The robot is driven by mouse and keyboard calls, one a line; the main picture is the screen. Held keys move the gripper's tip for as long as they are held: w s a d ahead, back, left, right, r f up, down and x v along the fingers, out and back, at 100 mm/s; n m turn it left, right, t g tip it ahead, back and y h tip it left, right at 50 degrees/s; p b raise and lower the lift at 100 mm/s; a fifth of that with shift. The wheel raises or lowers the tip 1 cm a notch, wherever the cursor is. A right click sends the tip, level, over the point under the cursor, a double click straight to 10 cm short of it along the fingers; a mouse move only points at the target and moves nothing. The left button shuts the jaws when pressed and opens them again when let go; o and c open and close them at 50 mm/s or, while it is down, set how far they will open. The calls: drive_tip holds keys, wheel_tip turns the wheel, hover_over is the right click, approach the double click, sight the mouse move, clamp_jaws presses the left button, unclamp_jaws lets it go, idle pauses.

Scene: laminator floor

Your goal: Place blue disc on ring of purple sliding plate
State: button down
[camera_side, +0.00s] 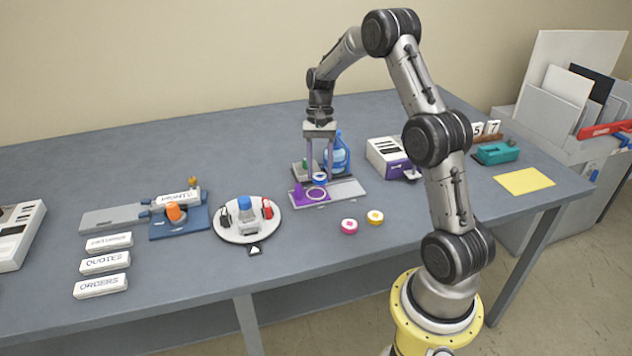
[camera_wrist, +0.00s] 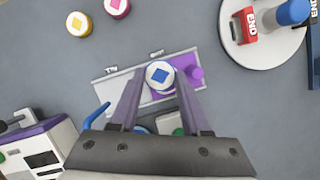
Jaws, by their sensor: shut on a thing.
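The blue disc (camera_side: 320,177), with a white top and a blue diamond, is between the fingertips of my gripper (camera_side: 319,181), which is shut on it. In the wrist view the disc (camera_wrist: 159,75) sits level between the two fingers. The purple sliding plate (camera_side: 299,196), with an upright purple knob, lies at the left of a grey track (camera_side: 347,188). Its ring (camera_side: 317,194) shows just below the disc in the side view, and the disc appears slightly above it. In the wrist view the disc and fingers cover most of the ring.
A pink disc (camera_side: 349,227) and a yellow disc (camera_side: 375,217) lie in front of the track. A blue bottle (camera_side: 337,158) stands close behind my gripper. A white and purple machine (camera_side: 388,155) is to the right, and a round white turntable (camera_side: 232,233) to the left.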

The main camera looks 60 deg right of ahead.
sight(316, 195)
drive_tip(key=shift+w+d+f, duration=0.25)
drive_tip(key=shift+w+f, duration=0.15)
drive_tip(key=shift+f, duration=0.2)
drive_tip(key=shift+w+d+f, duration=0.25)
drive_tip(key=shift+w+f, duration=0.15)
drive_tip(key=shift+f, duration=1.6)
drive_tip(key=shift+f, duration=0.25)
